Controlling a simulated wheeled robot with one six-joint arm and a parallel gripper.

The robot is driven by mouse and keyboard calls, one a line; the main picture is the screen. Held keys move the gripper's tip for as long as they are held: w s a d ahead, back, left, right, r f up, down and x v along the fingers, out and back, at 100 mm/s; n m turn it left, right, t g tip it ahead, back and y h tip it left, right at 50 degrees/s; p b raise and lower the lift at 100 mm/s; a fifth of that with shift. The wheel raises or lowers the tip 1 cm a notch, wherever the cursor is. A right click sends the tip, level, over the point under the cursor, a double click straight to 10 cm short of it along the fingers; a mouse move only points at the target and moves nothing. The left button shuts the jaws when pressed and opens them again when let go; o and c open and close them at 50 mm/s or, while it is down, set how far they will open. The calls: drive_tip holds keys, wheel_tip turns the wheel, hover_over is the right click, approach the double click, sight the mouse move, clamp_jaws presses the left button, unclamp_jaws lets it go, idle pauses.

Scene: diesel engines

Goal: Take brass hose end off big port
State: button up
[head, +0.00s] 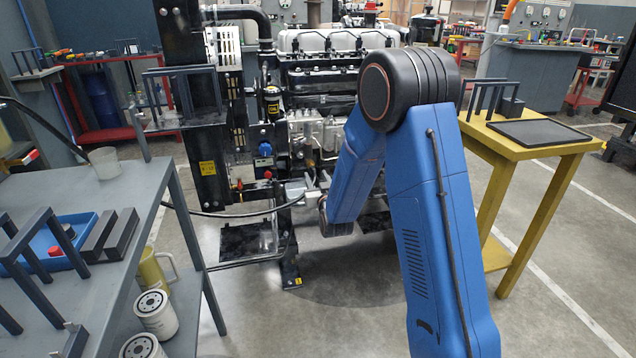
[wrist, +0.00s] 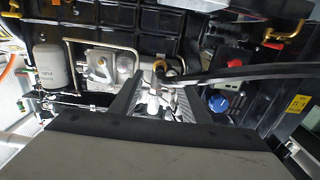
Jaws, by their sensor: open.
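I see no contact with the brass end. In the head view my gripper (head: 311,188) is low at the front of the engine (head: 325,75). The hose (head: 240,214) comes to it from the left, and its brass end is hidden there. The port under the brass end cannot be made out clearly.
A blue cap (wrist: 218,102) and red knobs (wrist: 271,63) are close on the right in the wrist view. A white filter (wrist: 49,66) is on the left.

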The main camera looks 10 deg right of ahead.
sight(314, 171)
drive_tip(key=shift+w, duration=3.5)
clamp_jaws()
